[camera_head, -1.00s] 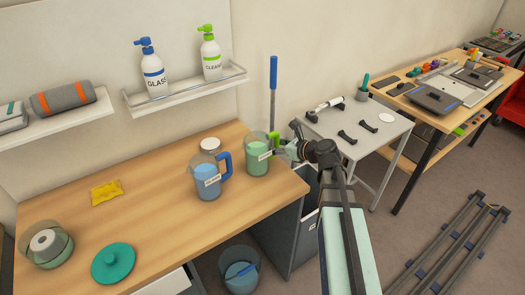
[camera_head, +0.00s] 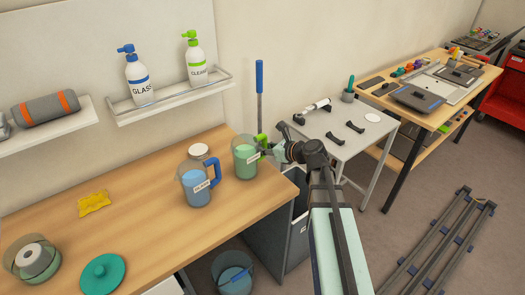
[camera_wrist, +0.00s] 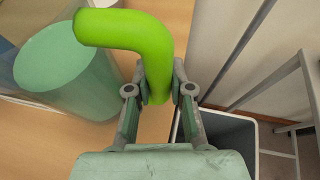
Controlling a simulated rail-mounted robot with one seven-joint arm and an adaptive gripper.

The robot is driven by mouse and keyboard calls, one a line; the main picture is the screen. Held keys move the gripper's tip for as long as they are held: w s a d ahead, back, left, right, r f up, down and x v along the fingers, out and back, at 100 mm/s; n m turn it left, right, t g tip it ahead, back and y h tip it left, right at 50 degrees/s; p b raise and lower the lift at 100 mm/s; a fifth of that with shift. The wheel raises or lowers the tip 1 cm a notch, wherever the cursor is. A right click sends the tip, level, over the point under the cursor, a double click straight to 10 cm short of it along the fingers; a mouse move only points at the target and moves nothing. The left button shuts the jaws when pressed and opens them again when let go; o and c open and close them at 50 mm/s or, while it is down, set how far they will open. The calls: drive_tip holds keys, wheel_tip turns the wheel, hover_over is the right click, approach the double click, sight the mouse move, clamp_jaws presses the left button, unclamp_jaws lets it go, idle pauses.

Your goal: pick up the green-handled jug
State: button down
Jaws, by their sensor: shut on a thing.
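The green-handled jug (camera_head: 245,163) is clear with green contents and a white label. It is upright at the right end of the wooden worktop, and I cannot tell whether its base touches the top. My gripper (camera_head: 272,152) reaches it from the right and is shut on its green handle. In the wrist view the bright green handle (camera_wrist: 125,30) runs down between the two fingertips (camera_wrist: 159,88). The jug's green body (camera_wrist: 65,70) is at the upper left there.
A blue-handled jug (camera_head: 196,187) stands close to the left, with a white round-topped container (camera_head: 198,151) behind it. A shelf (camera_head: 175,96) with two spray bottles hangs above. A grey bin (camera_head: 299,232) is below the worktop's right edge. A small grey table (camera_head: 352,140) stands to the right.

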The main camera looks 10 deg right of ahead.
wheel_tip(320, 180, up, 19)
drive_tip(key=b, duration=0.1)
drive_tip(key=shift+r, duration=0.2)
idle(0.3)
idle(0.8)
